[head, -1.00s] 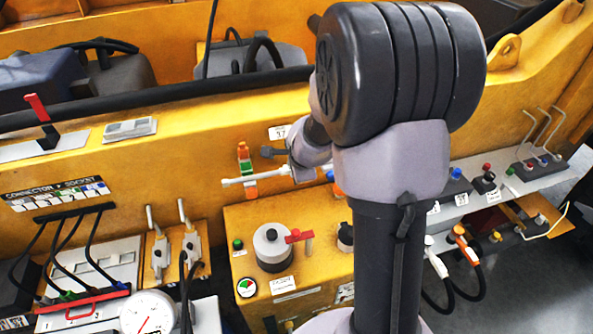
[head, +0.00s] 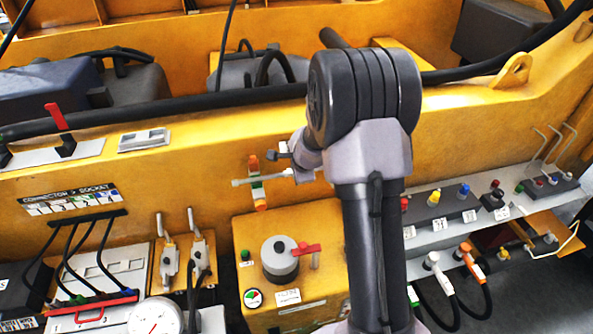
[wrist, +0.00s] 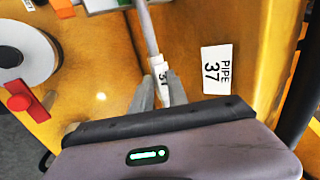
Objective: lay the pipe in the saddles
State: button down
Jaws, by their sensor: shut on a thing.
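My gripper (head: 299,173) is shut on the pipe (head: 252,181), a thin pale rod held roughly level in front of the yellow wall. In the wrist view the pipe (wrist: 151,40) runs up out of the picture from between the fingers (wrist: 158,86), with a white "37" tag near them. The pipe's left part crosses in front of a saddle strip (head: 254,163) banded orange and green. I cannot tell whether the pipe touches it. The strip's orange part (wrist: 63,8) shows at the top of the wrist view. No second saddle is clearly seen; my arm hides the wall to the right.
A "PIPE 37" label (wrist: 217,69) is on the wall beside the gripper. Below stands a yellow box with a round grey knob (head: 279,258) and red handle (head: 308,248). A black hose (head: 200,102) runs along the wall top. Cabled connectors (head: 432,262) are at right.

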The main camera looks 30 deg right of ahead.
jog(key=c, duration=1.2)
grip_release()
jog(key=p+v, duration=0.7)
jog(key=v, duration=1)
jog(key=shift+r+p, duration=0.2)
jog(key=shift+p, duration=0.2)
jog(key=shift+s, duration=0.1)
